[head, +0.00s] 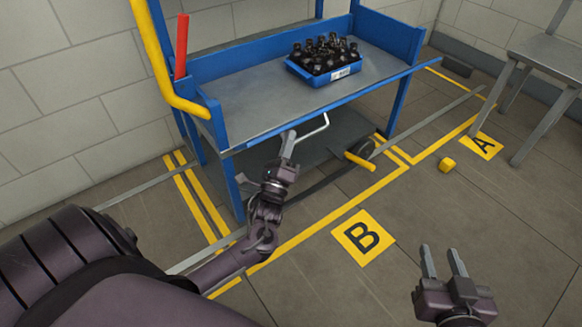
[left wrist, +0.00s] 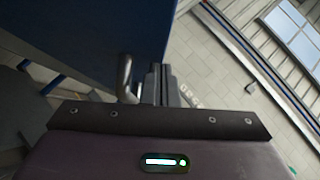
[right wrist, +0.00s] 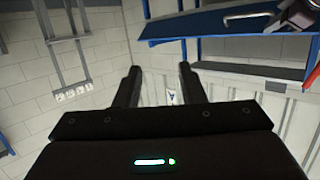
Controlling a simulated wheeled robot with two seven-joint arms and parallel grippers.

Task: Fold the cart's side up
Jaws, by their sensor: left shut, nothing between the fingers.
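The blue cart (head: 262,82) stands against the wall with a grey top shelf. Its near side shows only as a thin blue edge (head: 335,103) along the front of the shelf; its exact angle is unclear. A grey bar handle (head: 318,131) sits below this edge. My left gripper (head: 288,144) is shut and empty, just under the edge at the handle's left end. In the left wrist view a dark blue panel (left wrist: 85,40) looms close, with the handle (left wrist: 125,78) beside the fingers; contact cannot be told. My right gripper (head: 443,262) is open and empty, away from the cart.
A blue crate (head: 340,73) of dark bottles stands on the top shelf. A yellow rail (head: 155,60) and red handle (head: 182,45) rise at the left end. A caster (head: 362,149) and yellow pedal (head: 360,161) are below.

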